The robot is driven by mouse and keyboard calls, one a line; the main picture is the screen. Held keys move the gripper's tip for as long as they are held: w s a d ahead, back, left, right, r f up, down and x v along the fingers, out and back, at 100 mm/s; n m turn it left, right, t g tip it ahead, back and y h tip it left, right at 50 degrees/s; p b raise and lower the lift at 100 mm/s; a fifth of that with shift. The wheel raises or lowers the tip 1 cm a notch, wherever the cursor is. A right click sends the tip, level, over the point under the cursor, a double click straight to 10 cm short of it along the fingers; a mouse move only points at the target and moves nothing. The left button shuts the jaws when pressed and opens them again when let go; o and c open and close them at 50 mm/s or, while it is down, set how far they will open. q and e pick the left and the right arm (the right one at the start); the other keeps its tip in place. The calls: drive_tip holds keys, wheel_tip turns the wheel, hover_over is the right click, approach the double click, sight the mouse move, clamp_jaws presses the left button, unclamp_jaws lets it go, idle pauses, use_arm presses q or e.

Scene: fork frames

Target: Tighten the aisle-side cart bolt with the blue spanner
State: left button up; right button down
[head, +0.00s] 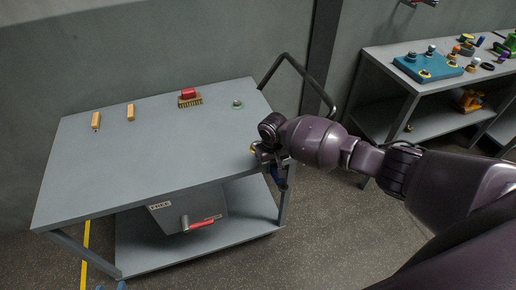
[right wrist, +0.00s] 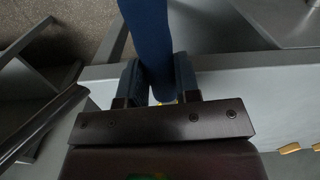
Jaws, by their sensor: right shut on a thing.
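My right gripper (head: 270,158) is at the right edge of the cart's grey top (head: 150,150). It is shut on the blue spanner (right wrist: 149,30), which passes between the two fingers (right wrist: 158,82) in the right wrist view. In the head view part of the spanner (head: 280,178) shows below the gripper, beside the cart edge. A bit of yellow (head: 253,149) shows next to the gripper; the hand hides most of it, and I cannot tell whether the spanner touches a bolt there. Another bolt with a green ring (head: 237,104) stands on the cart's far right corner.
A red-backed brush (head: 189,98) and two wooden pieces (head: 130,112) lie along the cart's far side. The black handle (head: 293,62) rises at the right end. A bench (head: 390,62) with a blue fixture (head: 428,68) stands right.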

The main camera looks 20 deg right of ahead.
drive_tip(key=shift+a, duration=0.15)
drive_tip(key=shift+w+a+m, duration=0.2)
drive_tip(key=shift+a+m, duration=1.05)
drive_tip(key=shift+m, duration=0.05)
drive_tip(key=shift+w+a+m, duration=0.15)
drive_tip(key=shift+a+m, duration=1.1)
drive_tip(key=shift+m, duration=0.05)
drive_tip(key=shift+w+a+m, duration=0.2)
drive_tip(key=shift+a+m, duration=0.25)
drive_tip(key=shift+m, duration=0.15)
drive_tip(key=shift+a, duration=0.1)
drive_tip(key=shift+w+a+m, duration=0.35)
drive_tip(key=shift+a+m, duration=0.15)
drive_tip(key=shift+m, duration=0.2)
drive_tip(key=shift+s+d+n, duration=0.1)
drive_tip(key=shift+d+n, duration=0.1)
drive_tip(key=shift+n, duration=0.1)
